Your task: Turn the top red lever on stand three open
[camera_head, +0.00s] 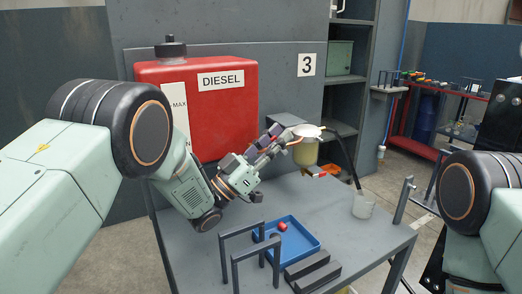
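Stand three is marked by a white "3" sign (307,65) on the grey back panel. A cup-shaped filter unit (305,150) with a white top and yellowish bowl is mounted above the grey table. A small dark-red piece (276,130) shows at its upper left, right at my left fingers; I cannot tell whether it is the top lever. A lower red piece (322,174) shows under the bowl. My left gripper (272,143) reaches in from the left, close to the filter's left side. Its fingertips are too small and overlapped to tell open from shut. My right gripper is out of view.
A red diesel tank (215,100) stands behind my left arm. On the table are a blue tray (312,247) with a small red item, dark bars (312,272), black frame handles (236,250) and a clear beaker (363,205) with a black hose.

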